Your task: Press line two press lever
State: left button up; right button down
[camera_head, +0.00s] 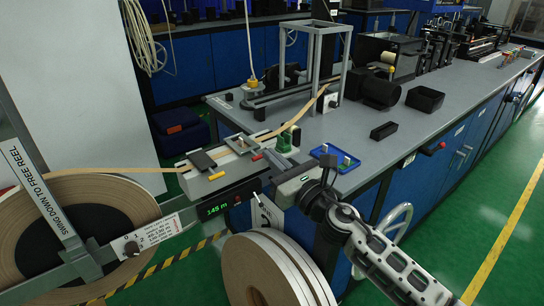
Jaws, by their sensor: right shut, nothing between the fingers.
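My right gripper (272,160) reaches in from the lower right, at the front edge of the bench. It is shut and empty, close to the tape unit (207,178). A green upright part (289,137) stands just behind the gripper, and a small red piece (257,156) lies just left of its tips. Whether the gripper touches either is unclear. A beige tape (294,122) runs from the unit back to a grey frame press (313,62). I cannot tell which part is the line two press lever. My left gripper is not in view.
A large tape reel (132,195) with a grey swing arm (38,187) stands at left. Another reel (256,262) sits below the bench front. A blue tray (336,158) and black bins (425,98) lie on the grey bench (360,125). Green floor is free at right.

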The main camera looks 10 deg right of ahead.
jog(key=s+d+f+n+g+h, duration=0.2)
jog(key=s+f+n+g+h, duration=0.1)
jog(key=s+f+n, duration=0.7)
jog(key=s+d+f+n+g+h, duration=0.3)
jog(key=s+f+n, duration=0.7)
jog(key=s+n, duration=0.7)
jog(key=n, duration=0.5)
jog(key=shift+s+d+f+g, duration=0.15)
jog(key=shift+s+f+g, duration=0.15)
jog(key=shift+s+f, duration=0.1)
